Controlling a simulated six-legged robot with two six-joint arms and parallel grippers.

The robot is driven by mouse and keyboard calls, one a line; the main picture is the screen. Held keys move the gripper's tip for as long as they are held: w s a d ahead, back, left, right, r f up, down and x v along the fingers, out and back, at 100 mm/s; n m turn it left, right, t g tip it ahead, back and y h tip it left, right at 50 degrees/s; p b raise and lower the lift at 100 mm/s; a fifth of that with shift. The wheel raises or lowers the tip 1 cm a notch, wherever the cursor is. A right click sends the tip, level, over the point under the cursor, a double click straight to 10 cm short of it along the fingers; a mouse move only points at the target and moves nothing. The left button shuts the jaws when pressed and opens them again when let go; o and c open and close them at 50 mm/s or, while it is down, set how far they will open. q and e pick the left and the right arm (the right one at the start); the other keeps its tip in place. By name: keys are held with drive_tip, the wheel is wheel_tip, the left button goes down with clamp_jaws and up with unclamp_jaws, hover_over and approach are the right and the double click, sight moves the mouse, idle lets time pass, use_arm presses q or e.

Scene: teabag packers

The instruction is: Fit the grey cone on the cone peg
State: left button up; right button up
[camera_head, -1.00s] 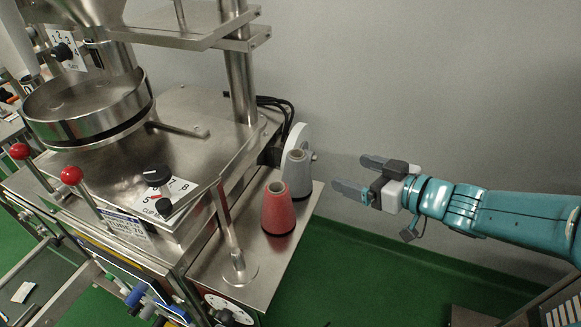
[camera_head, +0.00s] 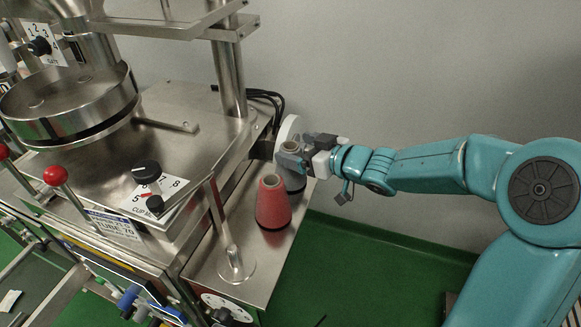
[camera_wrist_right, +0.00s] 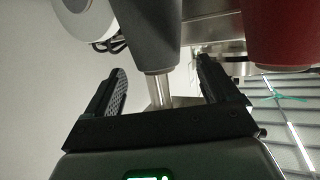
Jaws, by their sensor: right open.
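The grey cone (camera_head: 295,182) stands upright on the metal shelf at the machine's right side, partly covered by my right gripper. My right gripper (camera_head: 297,152) is open at the cone's upper part. In the right wrist view the grey cone (camera_wrist_right: 148,32) is at the top centre, its narrow end pointing down between my open fingers (camera_wrist_right: 163,82), with a gap on both sides. A shiny metal post shows just below that end; I cannot tell whether it is the cone peg. My left gripper is not in view.
A red cone (camera_head: 272,205) stands close in front of the grey one; it also shows in the right wrist view (camera_wrist_right: 280,30). A white disc (camera_head: 285,131) is behind the grey cone. The metal shelf (camera_head: 240,275) has a vertical rod at its front. Red-knobbed levers are at left.

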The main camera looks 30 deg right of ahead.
sight(286, 145)
drive_tip(key=x, duration=0.3)
drive_tip(key=shift+w+f, duration=0.1)
drive_tip(key=shift+w, duration=0.05)
drive_tip(key=shift+s, duration=0.25)
drive_tip(key=shift+w, duration=0.3)
drive_tip(key=c, duration=0.9)
drive_tip(key=shift+s, duration=0.1)
clamp_jaws()
